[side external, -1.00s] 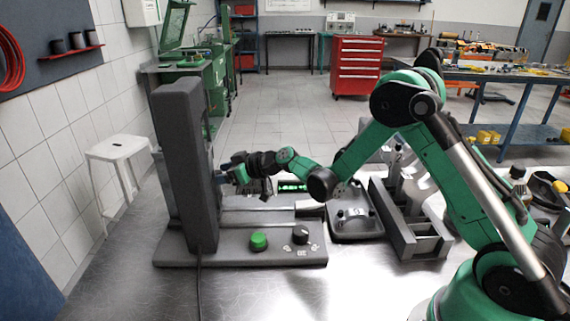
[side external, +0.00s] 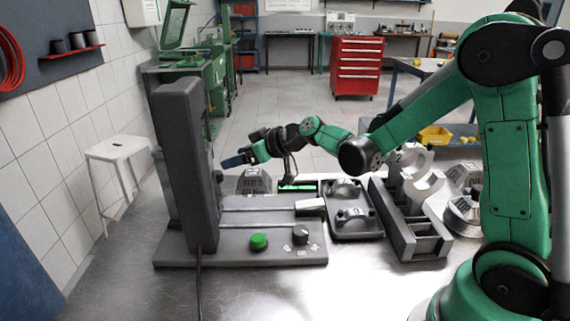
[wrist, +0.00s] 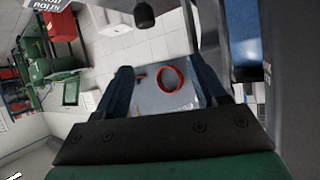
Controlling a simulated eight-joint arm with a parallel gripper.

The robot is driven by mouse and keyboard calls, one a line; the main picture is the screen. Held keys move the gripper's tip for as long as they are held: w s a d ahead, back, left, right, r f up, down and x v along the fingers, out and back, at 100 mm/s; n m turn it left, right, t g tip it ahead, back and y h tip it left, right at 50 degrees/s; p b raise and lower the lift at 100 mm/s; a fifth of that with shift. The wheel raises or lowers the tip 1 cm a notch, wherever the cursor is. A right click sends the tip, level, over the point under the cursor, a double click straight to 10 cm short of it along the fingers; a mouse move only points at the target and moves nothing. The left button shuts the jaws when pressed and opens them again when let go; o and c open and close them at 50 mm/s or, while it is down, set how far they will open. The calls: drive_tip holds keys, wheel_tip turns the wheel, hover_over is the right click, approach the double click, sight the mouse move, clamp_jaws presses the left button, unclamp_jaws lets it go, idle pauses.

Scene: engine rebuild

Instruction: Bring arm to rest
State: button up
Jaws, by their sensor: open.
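My green arm (side external: 510,160) reaches left across the bench from the right. My gripper (side external: 236,161) has dark blue fingers and points left, just right of the grey upright column (side external: 185,165) of the bench machine. In the side view it is above the machine's base, and I cannot tell the exact gap to the column. In the wrist view my gripper (wrist: 162,72) shows its two fingers spread apart. No held object shows between them; the red coil (wrist: 171,79) seen there is on the background wall.
The machine base (side external: 225,257) carries a green button (side external: 258,241) and a dark knob (side external: 300,235). A grey tray (side external: 351,229) with metal parts and a dark slotted rack (side external: 418,245) stand to the right. Labelled blocks (side external: 254,181) sit behind. The front bench is clear.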

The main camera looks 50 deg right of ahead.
drive_tip(key=s+m+g+h, duration=0.3)
drive_tip(key=s+g+h, duration=0.1)
drive_tip(key=s, duration=1.4)
drive_tip(key=shift+s+a+r+g, duration=0.3)
drive_tip(key=shift+a+r, duration=0.1)
